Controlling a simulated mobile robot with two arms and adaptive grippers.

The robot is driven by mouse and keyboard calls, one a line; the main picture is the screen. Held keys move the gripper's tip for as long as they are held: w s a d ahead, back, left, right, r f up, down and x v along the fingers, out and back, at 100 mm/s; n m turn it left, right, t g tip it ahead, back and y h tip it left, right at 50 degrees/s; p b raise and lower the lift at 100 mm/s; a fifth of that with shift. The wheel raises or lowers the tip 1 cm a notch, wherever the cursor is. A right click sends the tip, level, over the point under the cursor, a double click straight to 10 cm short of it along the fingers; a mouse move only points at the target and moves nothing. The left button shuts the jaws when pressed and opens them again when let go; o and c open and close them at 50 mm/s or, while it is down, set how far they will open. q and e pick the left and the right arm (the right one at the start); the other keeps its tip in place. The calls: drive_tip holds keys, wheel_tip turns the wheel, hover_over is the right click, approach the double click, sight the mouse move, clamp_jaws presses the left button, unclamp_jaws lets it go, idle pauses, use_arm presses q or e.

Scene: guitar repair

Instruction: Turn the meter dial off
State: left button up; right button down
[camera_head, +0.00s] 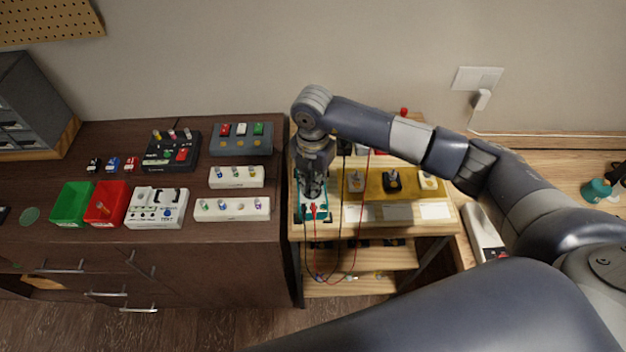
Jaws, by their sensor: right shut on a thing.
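The meter (322,210) is a teal and white device with red and black leads, lying at the left front of the small wooden table. My right gripper (312,190) points straight down over the meter and covers much of it. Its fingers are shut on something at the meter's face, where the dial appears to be. The dial itself is hidden under the fingers, so its setting cannot be told. My left gripper is not in view.
A yellow holder (373,184) with several knobs stands right of the meter. Red leads (350,250) hang over the table's front edge. The dark cabinet (240,265) at left carries a green bin (73,203), a red bin (107,203) and several pedals.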

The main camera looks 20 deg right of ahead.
drive_tip(key=n+b, duration=0.3)
drive_tip(key=shift+w+f+b, duration=0.1)
drive_tip(key=shift+f+b, duration=0.1)
drive_tip(key=shift+b, duration=0.2)
drive_tip(key=shift+n+b, duration=1)
drive_tip(key=shift+n, duration=0.1)
drive_tip(key=shift+r+n+b, duration=0.15)
drive_tip(key=shift+n+b, duration=0.65)
drive_tip(key=c, duration=1.7)
unclamp_jaws()
drive_tip(key=shift+a+r, duration=0.1)
drive_tip(key=shift+r, duration=0.05)
wheel_tip(320, 180, up, 12)
drive_tip(key=shift+f, duration=0.1)
